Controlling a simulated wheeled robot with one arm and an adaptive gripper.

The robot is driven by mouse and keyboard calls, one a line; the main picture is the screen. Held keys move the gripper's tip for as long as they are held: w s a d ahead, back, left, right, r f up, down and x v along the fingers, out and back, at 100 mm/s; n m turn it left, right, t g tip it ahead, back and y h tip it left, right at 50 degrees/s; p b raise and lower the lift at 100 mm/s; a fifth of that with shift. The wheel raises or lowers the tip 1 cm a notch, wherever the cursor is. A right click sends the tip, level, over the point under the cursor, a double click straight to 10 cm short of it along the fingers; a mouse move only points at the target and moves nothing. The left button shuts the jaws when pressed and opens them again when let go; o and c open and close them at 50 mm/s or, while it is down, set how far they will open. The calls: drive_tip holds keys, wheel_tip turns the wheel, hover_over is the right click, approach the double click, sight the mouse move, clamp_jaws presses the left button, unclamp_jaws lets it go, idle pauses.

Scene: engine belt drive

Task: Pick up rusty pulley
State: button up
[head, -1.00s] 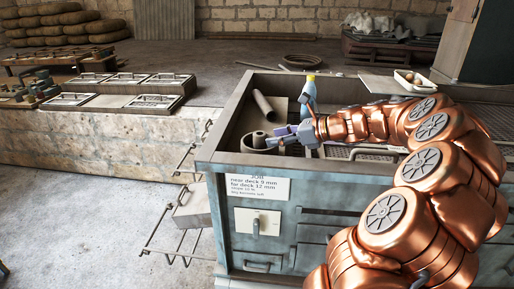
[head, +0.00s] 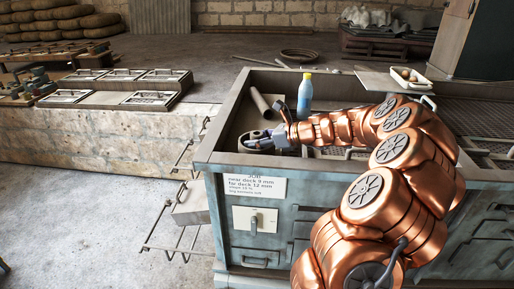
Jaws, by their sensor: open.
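The rusty pulley (head: 246,146) appears as a squat grey-brown round piece in the near left corner of the tray on top of the cabinet. Its upper right part is hidden by my gripper. My gripper (head: 262,141) reaches in from the right, low over the tray, with its fingers open at the pulley. I cannot tell whether the fingers touch the pulley or are around it.
A pipe (head: 259,103) lies behind the pulley in the tray. A blue bottle with a yellow cap (head: 305,97) stands close behind my wrist. The tray's raised rim (head: 222,130) is left of the pulley. A white dish (head: 408,77) sits at the far right.

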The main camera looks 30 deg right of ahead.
drive_tip(key=shift+c, duration=0.4)
clamp_jaws()
